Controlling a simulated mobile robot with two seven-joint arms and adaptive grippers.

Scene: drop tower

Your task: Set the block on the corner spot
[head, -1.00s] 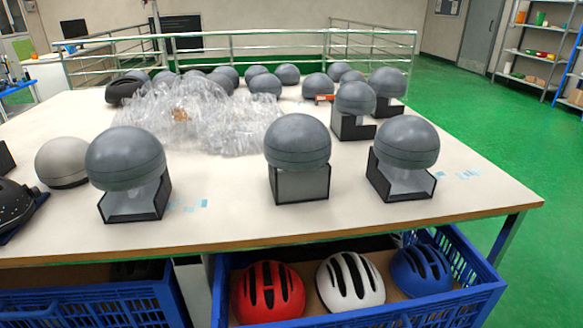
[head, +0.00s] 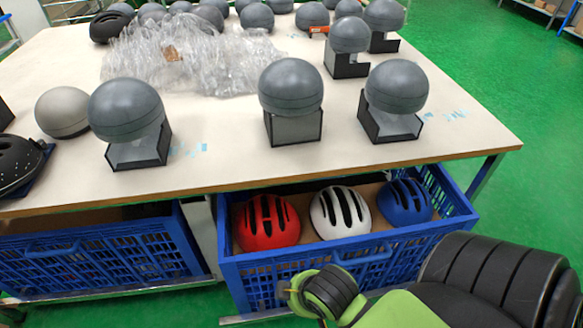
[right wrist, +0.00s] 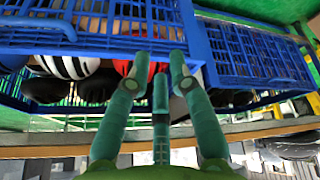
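I cannot single out the block with certainty. A small brown-orange piece (head: 172,53) lies in crumpled clear plastic wrap (head: 200,65), and an orange-red piece (head: 318,30) lies farther back. Light-blue tape marks (head: 455,115) are on the tabletop near its front right corner; more tape marks (head: 190,151) lie left of the middle. My right gripper (right wrist: 160,65) has its green fingers spread and empty, pointing toward the helmet crate. In the head view black and green parts of my right arm show at the lower right. My left gripper is out of view.
Several grey domes on black stands, such as the middle one (head: 290,88), occupy the white table (head: 245,165). A blue crate (head: 330,270) with red, white and blue helmets sits below the table edge, beside another blue crate (head: 95,265). Green floor (head: 475,60) is open at the right.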

